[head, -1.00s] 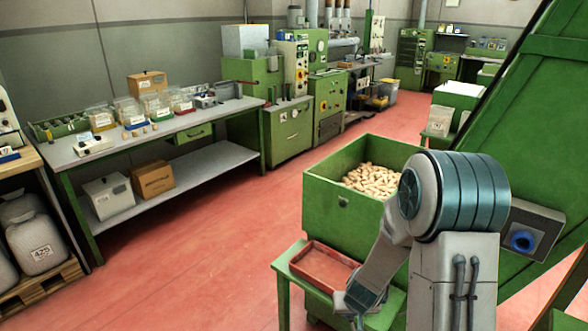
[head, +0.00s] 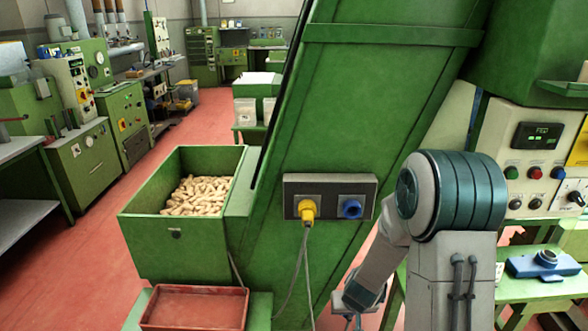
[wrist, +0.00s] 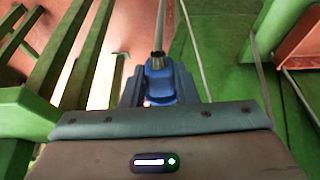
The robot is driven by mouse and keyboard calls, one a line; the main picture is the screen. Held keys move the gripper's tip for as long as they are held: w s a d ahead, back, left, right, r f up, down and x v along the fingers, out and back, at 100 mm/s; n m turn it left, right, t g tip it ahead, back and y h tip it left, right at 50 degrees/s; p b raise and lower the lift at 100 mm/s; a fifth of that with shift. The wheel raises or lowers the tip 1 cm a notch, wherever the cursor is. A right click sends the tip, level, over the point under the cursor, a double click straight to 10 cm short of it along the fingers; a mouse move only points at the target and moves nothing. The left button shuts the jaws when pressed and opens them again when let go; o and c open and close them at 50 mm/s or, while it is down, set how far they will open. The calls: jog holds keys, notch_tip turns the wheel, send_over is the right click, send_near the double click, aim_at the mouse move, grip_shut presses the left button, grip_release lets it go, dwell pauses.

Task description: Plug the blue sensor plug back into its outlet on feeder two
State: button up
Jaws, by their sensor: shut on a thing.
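The blue sensor plug (wrist: 160,84) is between the fingers of my gripper (wrist: 160,97) in the wrist view, with a grey cable running away from its dark collar. In the head view my gripper (head: 356,302) is low, below and apart from the outlet box; the plug cannot be made out there. The grey outlet box (head: 330,185) is on the sloping green feeder (head: 360,95). It has a blue outlet (head: 351,207) on the right, with nothing in it, and a yellow plug (head: 307,211) seated on the left. No feeder number is readable.
A green bin (head: 165,237) of corks stands left of the feeder, above a red tray (head: 195,308). Cables hang below the yellow plug. A control panel (head: 535,150) and a green table (head: 525,288) are at the right. Red floor (head: 90,240) is clear at the left.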

notch_tip(320, 180, up, 19)
jog(key=p, duration=1.8)
jog(key=shift+d+r, duration=0.15)
jog(key=shift+d, duration=0.25)
